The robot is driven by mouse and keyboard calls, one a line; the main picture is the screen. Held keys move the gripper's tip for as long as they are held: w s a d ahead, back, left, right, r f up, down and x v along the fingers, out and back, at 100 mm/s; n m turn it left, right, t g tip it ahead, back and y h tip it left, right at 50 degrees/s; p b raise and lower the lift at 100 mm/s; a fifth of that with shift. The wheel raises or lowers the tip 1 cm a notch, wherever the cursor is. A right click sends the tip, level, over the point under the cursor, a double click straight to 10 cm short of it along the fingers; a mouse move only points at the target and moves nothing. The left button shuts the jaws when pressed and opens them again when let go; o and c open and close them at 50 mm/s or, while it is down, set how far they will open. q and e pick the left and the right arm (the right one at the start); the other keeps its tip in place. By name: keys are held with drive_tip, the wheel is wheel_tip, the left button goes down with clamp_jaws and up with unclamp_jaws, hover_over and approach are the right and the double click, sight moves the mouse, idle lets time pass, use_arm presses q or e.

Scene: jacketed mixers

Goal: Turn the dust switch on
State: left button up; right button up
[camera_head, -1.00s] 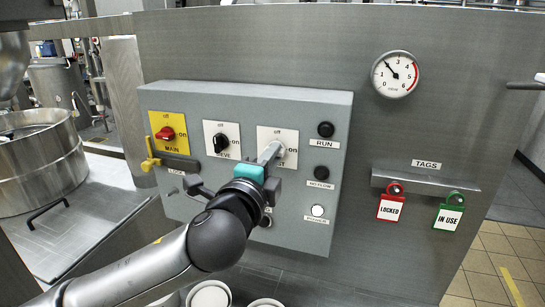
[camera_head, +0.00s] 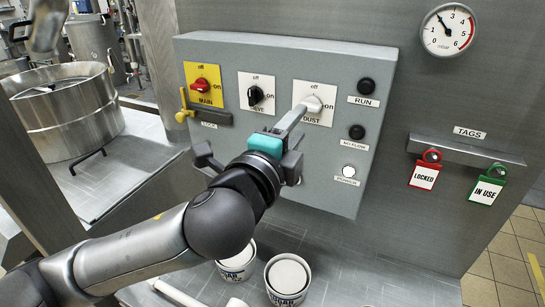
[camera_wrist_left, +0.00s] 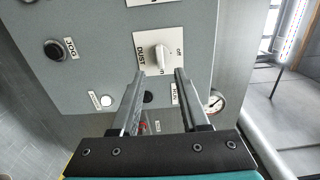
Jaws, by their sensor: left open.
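The dust switch (camera_head: 314,103) is a white knob on a white plate, third in the row on the grey control box. It also shows in the wrist view (camera_wrist_left: 159,56), between and just beyond my fingertips. My left gripper (camera_head: 298,112) is open, its fingers reaching up to the knob from the lower left. The wrist view shows both fingers (camera_wrist_left: 160,74) apart with nothing between them. I cannot tell whether a finger touches the knob, or exactly which mark the knob points to. My right gripper is not in view.
The red main switch (camera_head: 203,86) and black sieve switch (camera_head: 256,95) sit left of the dust switch. The run button (camera_head: 366,86) and other buttons are at right. A gauge (camera_head: 448,29) and tag rack (camera_head: 466,149) are farther right. White tubs (camera_head: 288,277) stand below.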

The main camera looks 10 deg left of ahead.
use_arm(q)
drive_tip(key=p+v, duration=0.8)
drive_tip(key=v, duration=0.1)
idle(0.4)
idle(0.5)
